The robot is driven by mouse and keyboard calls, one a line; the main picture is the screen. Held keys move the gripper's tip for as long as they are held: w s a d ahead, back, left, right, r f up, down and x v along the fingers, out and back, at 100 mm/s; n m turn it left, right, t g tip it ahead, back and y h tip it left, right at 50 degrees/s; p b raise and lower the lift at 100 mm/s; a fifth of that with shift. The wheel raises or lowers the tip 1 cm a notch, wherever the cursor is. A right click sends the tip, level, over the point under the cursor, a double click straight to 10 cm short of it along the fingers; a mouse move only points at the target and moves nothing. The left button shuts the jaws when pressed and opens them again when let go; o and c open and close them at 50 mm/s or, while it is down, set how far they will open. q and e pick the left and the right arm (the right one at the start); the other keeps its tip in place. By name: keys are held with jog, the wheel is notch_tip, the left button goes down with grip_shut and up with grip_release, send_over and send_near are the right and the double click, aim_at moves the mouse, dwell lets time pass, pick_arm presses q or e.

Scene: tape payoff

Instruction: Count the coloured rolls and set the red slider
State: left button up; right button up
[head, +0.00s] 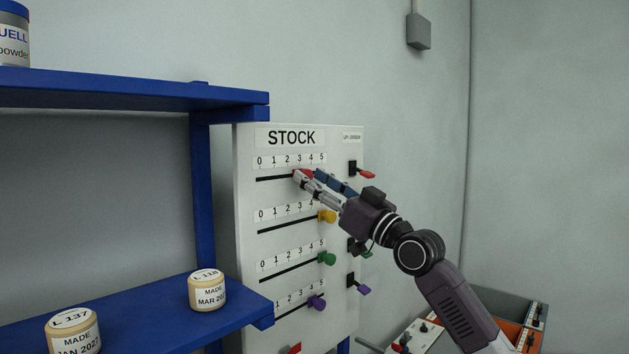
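The white STOCK board (247,240) carries several slider rows, each with a 0 to 5 scale. The red slider (309,174) is in the top row, around 3 to 4; its exact mark is partly covered by my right gripper (307,177). The fingertips are at the red knob, one on its left side; whether they grip it is unclear. The yellow (327,216), green (326,258) and purple (316,303) sliders are at the right ends of their rows, near 5. No coloured rolls can be made out. My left gripper is out of view.
A blue shelf unit (201,190) stands left of the board. Its lower shelf holds cream tubs labelled L 118 (207,291) and L 137 (72,332). Small levers, including a red one (366,174), stick out at the board's right edge. A grey-and-orange bin (508,303) is lower right.

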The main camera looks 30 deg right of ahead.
jog(key=shift+s+a, duration=0.1)
jog(key=shift+a, duration=0.05)
jog(key=shift+s, duration=0.1)
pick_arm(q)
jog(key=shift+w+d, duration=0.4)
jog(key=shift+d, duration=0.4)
pick_arm(e)
jog(key=v, duration=1.1)
jog(key=shift+s+d+f, duration=0.2)
jog(key=shift+s, duration=0.05)
